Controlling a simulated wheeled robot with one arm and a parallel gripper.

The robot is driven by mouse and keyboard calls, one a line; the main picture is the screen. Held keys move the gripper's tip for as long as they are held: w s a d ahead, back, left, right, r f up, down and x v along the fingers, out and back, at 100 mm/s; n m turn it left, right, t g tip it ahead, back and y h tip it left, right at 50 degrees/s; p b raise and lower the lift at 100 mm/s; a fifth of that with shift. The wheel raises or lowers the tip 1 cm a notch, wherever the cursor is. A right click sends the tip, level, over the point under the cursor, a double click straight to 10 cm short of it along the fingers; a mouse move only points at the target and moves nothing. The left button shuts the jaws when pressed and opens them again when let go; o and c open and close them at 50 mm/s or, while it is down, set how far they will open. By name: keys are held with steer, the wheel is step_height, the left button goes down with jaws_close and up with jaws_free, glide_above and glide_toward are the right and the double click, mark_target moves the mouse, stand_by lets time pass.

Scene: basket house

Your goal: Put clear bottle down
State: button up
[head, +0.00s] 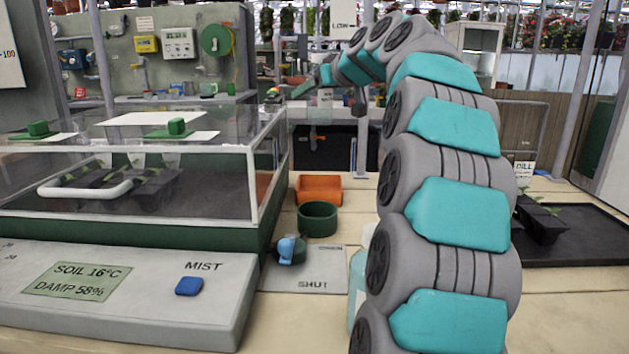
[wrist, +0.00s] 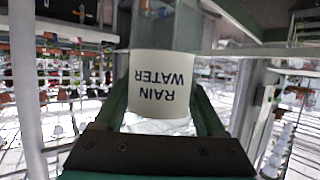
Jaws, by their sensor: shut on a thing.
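In the wrist view my gripper (wrist: 163,97) has its two green fingers on either side of a clear bottle (wrist: 160,80). The bottle has a white label reading "RAIN WATER", upside down in this picture, and its clear body continues above the label. In the head view my arm rises on the right and bends over to the far left, with the gripper (head: 297,90) small and distant near the back.
On the bench are a glass-lidded case (head: 130,185), an orange tray (head: 318,189), a round green pot (head: 317,219), a blue-handled valve (head: 287,250) on a plate marked "SHUT", and a black tray (head: 580,236). A pale container (head: 356,290) is partly hidden behind my arm.

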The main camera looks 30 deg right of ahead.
step_height(320, 180, down, 18)
steer(key=shift+s+r+p, duration=0.1)
steer(key=shift+r+p, duration=0.05)
steer(key=shift+p, duration=0.2)
stand_by(0.5)
steer(key=o, duration=1.3)
steer(key=shift+r, duration=0.2)
steer(key=b+v, duration=0.1)
steer(key=v, duration=1.1)
steer(key=shift+f+b, duration=0.1)
steer(key=shift+b, duration=0.2)
